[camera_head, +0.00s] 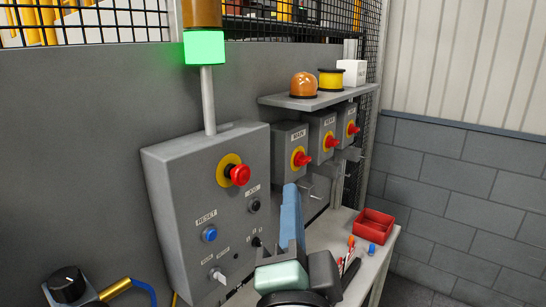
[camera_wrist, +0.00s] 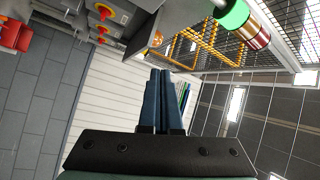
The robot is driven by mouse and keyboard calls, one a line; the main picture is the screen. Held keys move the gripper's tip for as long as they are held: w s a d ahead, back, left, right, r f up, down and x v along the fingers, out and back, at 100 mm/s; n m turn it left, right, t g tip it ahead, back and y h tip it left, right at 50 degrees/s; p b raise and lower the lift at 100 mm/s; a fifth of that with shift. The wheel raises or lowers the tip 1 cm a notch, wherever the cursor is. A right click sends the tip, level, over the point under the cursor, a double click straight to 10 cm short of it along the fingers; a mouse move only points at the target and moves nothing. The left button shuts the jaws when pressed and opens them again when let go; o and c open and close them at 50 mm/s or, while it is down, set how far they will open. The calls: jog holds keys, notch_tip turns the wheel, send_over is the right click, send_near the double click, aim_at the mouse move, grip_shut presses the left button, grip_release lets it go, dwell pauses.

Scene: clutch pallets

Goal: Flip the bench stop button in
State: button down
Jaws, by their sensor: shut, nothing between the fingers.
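The stop button (camera_head: 239,174) is a red mushroom head on a yellow ring, on the upper part of the grey control box (camera_head: 180,172). It stands out from its ring in the head view. I cannot make it out in the wrist view. My gripper (camera_head: 290,190) is in front of the box, to the right of and a little below the button in the head view, apart from it. Its blue fingers (camera_wrist: 161,72) are shut together with nothing between them and point up in the wrist view.
A lit green lamp (camera_head: 205,47) stands on a pole above the box. Several grey switch boxes with red knobs, one knob here (camera_head: 302,159), hang under a shelf (camera_head: 318,97) to the right. A red bin (camera_head: 374,226) sits on the bench (camera_head: 378,262). The block wall (camera_head: 460,190) is at right.

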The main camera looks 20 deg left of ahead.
jog(key=a+f+m+g+y+p, duration=0.1)
jog(key=a+f+m+g, duration=0.1)
jog(key=a+f+m, duration=0.1)
notch_tip(320, 180, down, 2)
jog(key=shift+s+a+f+m+g+p, duration=0.15)
jog(key=shift+a+m+g+p, duration=0.05)
jog(key=shift+m+g+p, duration=0.25)
jog(key=p, duration=0.5)
send_near(248, 175)
jog(key=w, duration=0.5)
jog(key=shift+w+a, duration=0.1)
jog(key=shift+a, duration=0.85)
